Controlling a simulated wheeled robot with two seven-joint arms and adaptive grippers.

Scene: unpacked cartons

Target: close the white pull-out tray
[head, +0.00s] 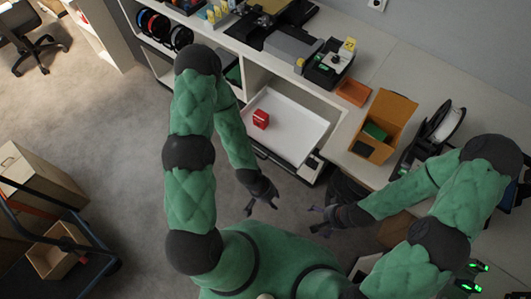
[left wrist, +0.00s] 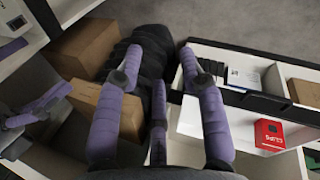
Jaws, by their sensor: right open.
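The white pull-out tray (head: 292,112) sticks out from under the counter in the head view, with a small red box (head: 261,119) on it. In the left wrist view the tray (left wrist: 190,118) and the red box (left wrist: 269,134) show at the right. My left gripper (head: 262,206) is open and empty, in front of the tray and apart from it. Its purple fingers (left wrist: 158,75) are spread in the left wrist view. My right gripper (head: 314,219) is open and empty, to the right of the left one. It also shows at the left of the left wrist view (left wrist: 38,108).
The counter holds an orange open carton (head: 386,118), a spool (head: 449,124) and a dark machine (head: 329,64). Cardboard boxes (left wrist: 90,45) show in the left wrist view. A cart with a carton (head: 57,250) stands at the left. Grey floor (head: 110,120) is clear between.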

